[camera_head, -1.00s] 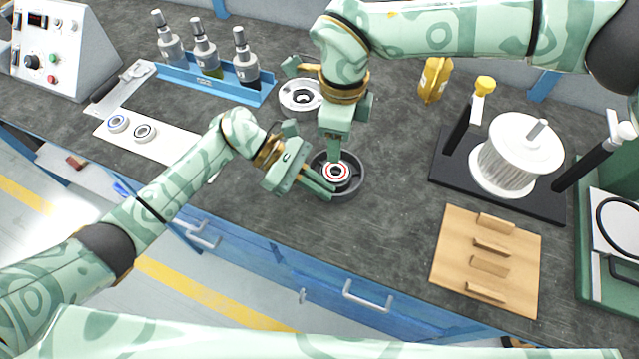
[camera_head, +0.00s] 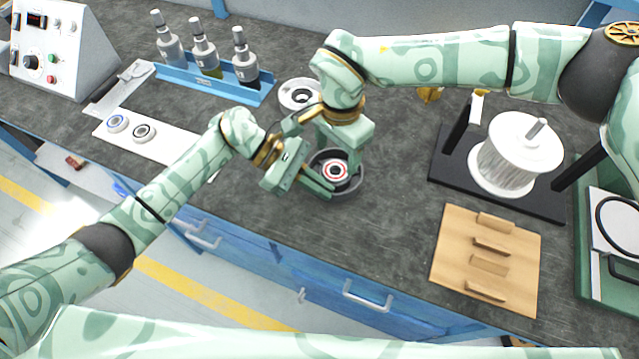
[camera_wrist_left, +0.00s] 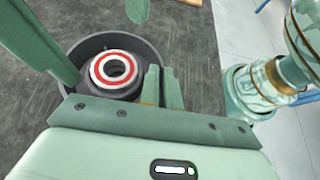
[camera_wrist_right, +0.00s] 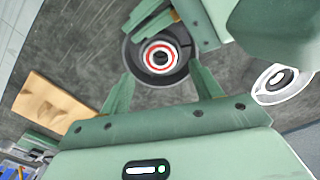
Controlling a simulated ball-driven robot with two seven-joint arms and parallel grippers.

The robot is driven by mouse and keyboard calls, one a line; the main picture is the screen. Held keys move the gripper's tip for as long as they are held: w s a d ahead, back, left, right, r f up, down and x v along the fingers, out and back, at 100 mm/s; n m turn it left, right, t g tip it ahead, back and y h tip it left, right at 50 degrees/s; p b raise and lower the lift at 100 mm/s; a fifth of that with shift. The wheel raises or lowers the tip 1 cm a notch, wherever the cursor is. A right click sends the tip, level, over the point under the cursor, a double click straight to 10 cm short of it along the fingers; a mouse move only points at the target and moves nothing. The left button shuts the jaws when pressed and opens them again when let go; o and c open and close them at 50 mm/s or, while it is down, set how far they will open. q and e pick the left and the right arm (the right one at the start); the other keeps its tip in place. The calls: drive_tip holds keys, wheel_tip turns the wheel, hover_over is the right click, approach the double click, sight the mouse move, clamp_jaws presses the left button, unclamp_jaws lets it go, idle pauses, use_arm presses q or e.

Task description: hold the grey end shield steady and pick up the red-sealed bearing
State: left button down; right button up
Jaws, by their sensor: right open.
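The grey end shield (camera_head: 347,194) is a dark round cup on the bench. The red-sealed bearing (camera_head: 336,171) lies in its middle, red ring up; it also shows in the left wrist view (camera_wrist_left: 115,68) and right wrist view (camera_wrist_right: 158,57). My left gripper (camera_head: 328,189) is at the shield's near-left rim, its fingers (camera_wrist_left: 163,84) close together on the wall. My right gripper (camera_head: 340,152) points down over the far side of the shield. Its fingers (camera_wrist_right: 163,82) are spread and empty, apart from the bearing.
A white strip (camera_head: 178,143) with two other bearings lies to the left. A light round part (camera_head: 297,88) sits behind the grippers. A blue bottle tray (camera_head: 225,85) stands at the back. A wooden block board (camera_head: 455,250) and a rotor stand (camera_head: 450,170) are right.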

sight(335, 174)
use_arm(q)
drive_tip(key=shift+a+f, duration=0.1)
drive_tip(key=shift+f, duration=0.05)
use_arm(e)
drive_tip(key=shift+f, duration=2.2)
drive_tip(key=c, duration=0.9)
drive_tip(key=shift+r, duration=0.15)
use_arm(q)
drive_tip(key=shift+f, duration=0.1)
drive_tip(key=c, duration=1.6)
unclamp_jaws()
drive_tip(key=shift+o, duration=0.3)
use_arm(e)
wheel_tip(335, 174, up, 8)
use_arm(q)
drive_tip(key=shift+w+r, duration=0.1)
drive_tip(key=shift+r, duration=0.1)
